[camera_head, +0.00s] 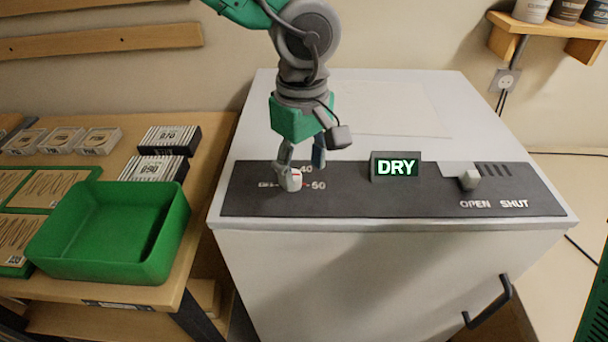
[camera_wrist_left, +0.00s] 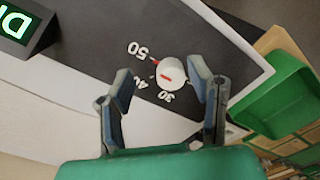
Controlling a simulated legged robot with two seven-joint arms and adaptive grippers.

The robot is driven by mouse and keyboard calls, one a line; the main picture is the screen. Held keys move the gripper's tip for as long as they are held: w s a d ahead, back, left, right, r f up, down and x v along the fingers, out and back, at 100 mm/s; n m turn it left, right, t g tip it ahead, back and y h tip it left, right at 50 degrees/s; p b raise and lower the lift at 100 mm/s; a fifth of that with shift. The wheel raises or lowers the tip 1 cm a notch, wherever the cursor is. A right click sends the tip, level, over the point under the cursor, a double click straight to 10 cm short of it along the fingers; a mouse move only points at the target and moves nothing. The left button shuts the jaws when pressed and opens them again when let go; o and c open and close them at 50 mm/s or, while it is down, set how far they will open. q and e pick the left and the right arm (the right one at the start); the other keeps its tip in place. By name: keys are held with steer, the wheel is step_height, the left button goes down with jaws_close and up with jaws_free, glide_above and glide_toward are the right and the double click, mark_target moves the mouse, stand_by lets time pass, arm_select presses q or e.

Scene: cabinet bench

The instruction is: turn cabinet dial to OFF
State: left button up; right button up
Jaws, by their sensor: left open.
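The cabinet dial (camera_head: 291,181) is a small white knob with a red pointer line, on the dark panel at the cabinet's left. It also shows in the wrist view (camera_wrist_left: 172,72), with the numbers 30, 40 and 50 around it. The red line lies roughly toward the 40 and 50 side; its exact setting is hard to read. A small label left of the dial is too small to read. My left gripper (camera_head: 302,164) comes from above and is open. In the wrist view the fingers (camera_wrist_left: 162,88) stand apart on either side of the dial; contact cannot be told. My right gripper is not in view.
A lit display (camera_head: 396,167) reading DRY stands right of the dial. Further right is a slider (camera_head: 468,179) marked OPEN and SHUT. A black handle (camera_head: 488,304) is on the cabinet front. A green bin (camera_head: 60,240) sits on the left bench.

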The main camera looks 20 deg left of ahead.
arm_select(q)
steer(key=a+f, duration=0.2)
steer(key=shift+a, duration=0.35)
steer(key=shift+a+f, duration=0.1)
steer(key=shift+a, duration=0.2)
steer(key=shift+d, duration=0.3)
steer(key=shift+c, duration=0.5)
steer(key=shift+d, duration=0.45)
steer(key=c, duration=0.6)
steer(key=shift+d, duration=0.45)
jaws_close()
steer(key=shift+a, duration=0.45)
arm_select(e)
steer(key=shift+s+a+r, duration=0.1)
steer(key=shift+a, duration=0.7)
arm_select(q)
steer(key=shift+d+r, duration=0.15)
steer(key=shift+r, duration=0.05)
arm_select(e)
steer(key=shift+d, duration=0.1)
